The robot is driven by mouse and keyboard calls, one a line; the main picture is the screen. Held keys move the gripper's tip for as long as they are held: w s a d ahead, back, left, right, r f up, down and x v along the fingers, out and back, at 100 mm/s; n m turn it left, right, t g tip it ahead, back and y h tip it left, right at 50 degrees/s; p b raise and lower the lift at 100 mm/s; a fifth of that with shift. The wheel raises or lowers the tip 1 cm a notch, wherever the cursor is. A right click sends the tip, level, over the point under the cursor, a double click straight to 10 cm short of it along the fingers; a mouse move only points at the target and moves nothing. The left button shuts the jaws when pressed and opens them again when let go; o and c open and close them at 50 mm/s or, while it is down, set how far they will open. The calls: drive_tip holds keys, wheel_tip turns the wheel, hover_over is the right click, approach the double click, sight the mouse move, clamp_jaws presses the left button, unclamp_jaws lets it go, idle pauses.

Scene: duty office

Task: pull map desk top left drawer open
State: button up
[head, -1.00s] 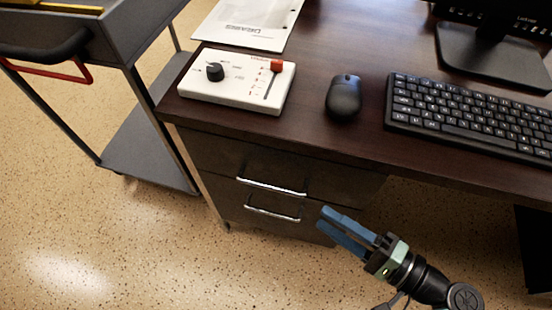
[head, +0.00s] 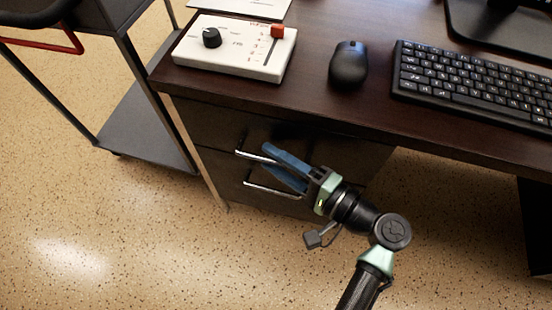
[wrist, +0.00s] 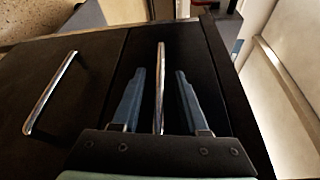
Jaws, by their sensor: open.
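The map desk's top left drawer (head: 212,126) is a dark front under the desk top and looks shut. Its silver bar handle (head: 241,154) is partly hidden behind my fingers in the head view. My gripper (head: 268,157) is open, with its blue fingers pointing at the drawer front. In the wrist view the top handle (wrist: 160,88) stands between the two open fingers, with a gap on each side. I cannot tell that either finger touches it. The lower drawer's handle (head: 272,190) is just below my gripper; it also shows at the left of the wrist view (wrist: 50,95).
On the desk top (head: 310,100) are a white control box (head: 232,47), a black mouse (head: 348,64) and a keyboard (head: 475,82). A grey cart (head: 148,130) stands close to the desk's left side. The speckled floor in front of the drawers is clear.

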clamp_jaws()
idle(1.4)
